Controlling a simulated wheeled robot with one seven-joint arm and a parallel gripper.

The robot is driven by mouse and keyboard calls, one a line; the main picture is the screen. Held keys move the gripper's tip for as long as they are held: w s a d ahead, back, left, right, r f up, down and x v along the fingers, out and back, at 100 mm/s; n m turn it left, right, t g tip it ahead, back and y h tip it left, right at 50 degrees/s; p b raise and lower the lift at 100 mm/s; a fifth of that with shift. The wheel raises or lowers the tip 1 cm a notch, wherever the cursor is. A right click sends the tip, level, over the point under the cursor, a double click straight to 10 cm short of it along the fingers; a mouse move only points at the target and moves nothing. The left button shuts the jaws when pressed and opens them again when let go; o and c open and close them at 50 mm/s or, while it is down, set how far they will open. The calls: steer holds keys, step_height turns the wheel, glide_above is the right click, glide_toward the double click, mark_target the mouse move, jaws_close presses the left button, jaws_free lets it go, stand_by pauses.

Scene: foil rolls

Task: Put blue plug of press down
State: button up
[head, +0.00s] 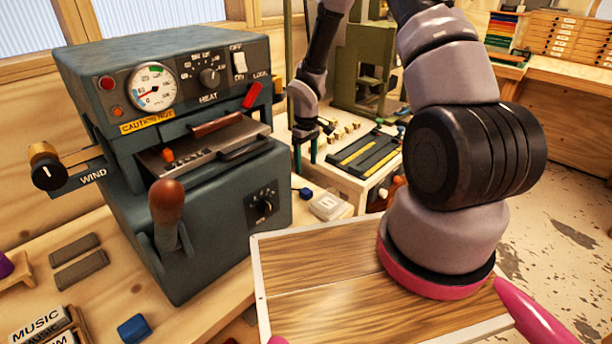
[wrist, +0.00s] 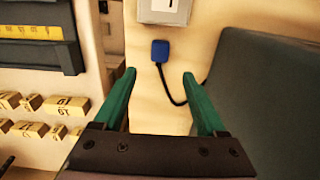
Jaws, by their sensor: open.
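The blue plug (head: 305,193) rests on the wooden bench just right of the grey-green press (head: 195,130). In the wrist view the blue plug (wrist: 160,50) appears beyond and between the fingertips, with a black cord curving from it toward the press side (wrist: 265,90). My gripper (head: 305,155) has green fingers and hangs above the bench, behind the plug in the head view. In the wrist view my gripper (wrist: 159,76) is open, with nothing between its fingers. The plug looks clear of both fingers.
A pale box with a socket-like face (head: 328,207) is beside the plug; it also shows in the wrist view (wrist: 164,11). A black tray with yellow strips (head: 368,152) and small type blocks (wrist: 68,105) lie nearby. A blue block (head: 133,328) sits at the front left.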

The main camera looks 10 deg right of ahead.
steer(key=s+d+r+m+t, duration=0.1)
steer(key=s+d+r+m, duration=0.1)
steer(key=r, duration=0.7)
steer(key=s+d+r+m+t, duration=0.1)
steer(key=d+r, duration=0.1)
steer(key=r, duration=0.7)
steer(key=s+d+r+m+t, duration=0.1)
steer(key=s+d+r+m, duration=0.1)
steer(key=r, duration=0.8)
steer(key=s+r+m+t+y, duration=0.2)
steer(key=s+r+m+t, duration=0.2)
steer(key=s+r, duration=1.1)
steer(key=s+m, duration=0.2)
steer(key=s, duration=0.1)
steer(key=shift+a+r, duration=0.15)
steer(key=shift+r, duration=0.25)
